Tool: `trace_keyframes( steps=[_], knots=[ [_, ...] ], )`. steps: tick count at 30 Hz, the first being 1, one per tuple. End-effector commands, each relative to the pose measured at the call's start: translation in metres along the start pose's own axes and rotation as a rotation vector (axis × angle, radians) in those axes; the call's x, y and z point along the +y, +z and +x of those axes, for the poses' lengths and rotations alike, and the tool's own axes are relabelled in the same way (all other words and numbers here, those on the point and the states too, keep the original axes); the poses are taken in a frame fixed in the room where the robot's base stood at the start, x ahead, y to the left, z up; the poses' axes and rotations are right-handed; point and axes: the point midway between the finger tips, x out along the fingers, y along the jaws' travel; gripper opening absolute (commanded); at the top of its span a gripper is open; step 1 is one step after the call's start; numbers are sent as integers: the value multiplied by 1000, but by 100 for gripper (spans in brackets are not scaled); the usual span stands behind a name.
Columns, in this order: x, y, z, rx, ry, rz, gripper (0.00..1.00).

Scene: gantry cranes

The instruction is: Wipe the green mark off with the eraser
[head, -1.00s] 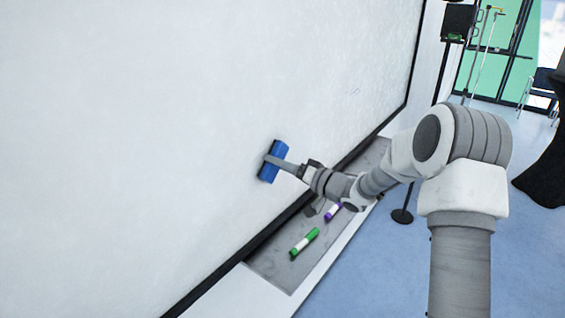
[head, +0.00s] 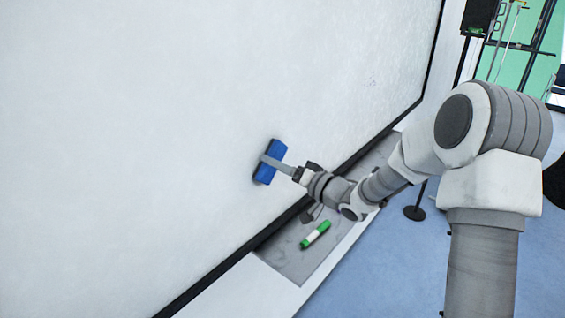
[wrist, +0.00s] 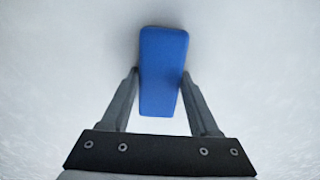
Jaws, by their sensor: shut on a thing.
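The blue eraser (head: 270,162) is against the white board (head: 170,110), or very close to it, in the head view. My gripper (head: 277,164) is shut on the eraser. In the wrist view, one finger is on each side of the eraser (wrist: 163,60), and the board behind it looks plain. No clear green mark shows on the board. A small faint speckled patch (head: 372,81) shows on the board, up and right of the eraser; its colour is too faint to tell. The board behind the eraser is hidden.
A tray (head: 290,262) runs below the board's black frame (head: 225,265). A green marker (head: 316,234) lies on it, with my arm over its farther part. A dark stand (head: 415,212) rises from the blue floor at the right. The board left of the eraser is clear.

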Motion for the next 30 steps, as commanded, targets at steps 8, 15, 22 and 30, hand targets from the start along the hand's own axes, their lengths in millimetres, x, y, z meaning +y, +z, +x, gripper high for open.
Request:
trace_keyframes(
  steps=[8,15,22,30],
  knots=[
    [-9,0,0,-1,-3,-1,17],
    [-16,-9,-2,-1,-2,0,17],
    [-3,-21,-1,1,1,0,17],
    [10,-33,1,0,0,-1,17]
  ],
)
